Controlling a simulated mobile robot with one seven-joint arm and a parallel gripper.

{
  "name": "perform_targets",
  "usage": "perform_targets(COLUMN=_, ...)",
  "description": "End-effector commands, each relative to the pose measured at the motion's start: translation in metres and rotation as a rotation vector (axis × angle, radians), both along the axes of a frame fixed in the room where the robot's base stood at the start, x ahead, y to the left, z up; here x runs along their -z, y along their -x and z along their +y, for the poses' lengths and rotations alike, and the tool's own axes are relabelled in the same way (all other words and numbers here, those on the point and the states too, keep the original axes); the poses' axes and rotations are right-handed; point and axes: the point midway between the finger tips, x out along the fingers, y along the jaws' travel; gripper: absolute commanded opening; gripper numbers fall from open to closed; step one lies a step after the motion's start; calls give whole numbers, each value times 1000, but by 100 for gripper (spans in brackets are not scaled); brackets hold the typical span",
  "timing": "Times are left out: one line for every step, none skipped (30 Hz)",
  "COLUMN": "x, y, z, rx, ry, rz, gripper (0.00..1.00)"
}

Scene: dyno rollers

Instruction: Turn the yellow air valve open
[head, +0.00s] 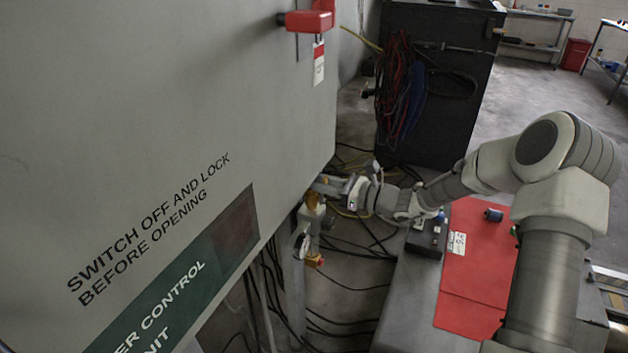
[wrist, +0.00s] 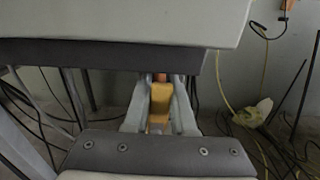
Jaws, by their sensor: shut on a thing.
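The yellow air valve (head: 313,200) is low beside the right edge of the grey control cabinet in the head view. My gripper (head: 326,184) reaches it from the right, with its fingertips at the valve's upper part. In the wrist view the yellow valve handle (wrist: 160,98) stands between the two grey fingers of my gripper (wrist: 160,108), which are shut on it. The cabinet's lower edge lies just above the fingers and hides the upper end of the handle. The valve's exact angle is hard to tell.
The grey cabinet (head: 190,110) with a red switch handle (head: 308,20) fills the left. Loose black cables (head: 345,285) lie on the floor. A bench with a red mat (head: 480,260) is at the right, and a dark cabinet with hanging cables (head: 440,90) stands behind.

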Motion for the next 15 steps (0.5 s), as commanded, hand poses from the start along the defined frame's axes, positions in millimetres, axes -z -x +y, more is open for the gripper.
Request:
perform_targets(x=1, y=1, z=0, rx=0, ry=5, rz=-9, gripper=0)
perform_targets(x=1, y=1, z=0, rx=0, ry=7, rz=-14, gripper=0)
perform_targets(x=1, y=1, z=0, rx=0, ry=9, rz=-18, gripper=0)
perform_targets(x=1, y=2, z=0, rx=0, ry=10, rz=-22, gripper=0)
perform_targets(x=1, y=2, z=0, rx=0, ry=11, rz=-25, gripper=0)
perform_targets(x=1, y=2, z=0, rx=0, ry=12, rz=-27, gripper=0)
perform_targets(x=1, y=2, z=0, rx=0, ry=13, rz=-29, gripper=0)
perform_targets(x=1, y=2, z=0, rx=0, ry=13, rz=-30, gripper=0)
perform_targets(x=1, y=2, z=0, rx=0, ry=14, rz=-31, gripper=0)
perform_targets(x=1, y=2, z=0, rx=-1, ry=14, rz=-31, gripper=0)
perform_targets(x=1, y=2, z=0, rx=-1, ry=14, rz=-31, gripper=0)
perform_targets(x=1, y=2, z=0, rx=-1, ry=14, rz=-31, gripper=0)
perform_targets(x=1, y=2, z=0, rx=-1, ry=14, rz=-31, gripper=0)
perform_targets(x=1, y=2, z=1, rx=-1, ry=14, rz=-31, gripper=0)
perform_targets(x=1, y=2, z=1, rx=-1, ry=14, rz=-31, gripper=0)
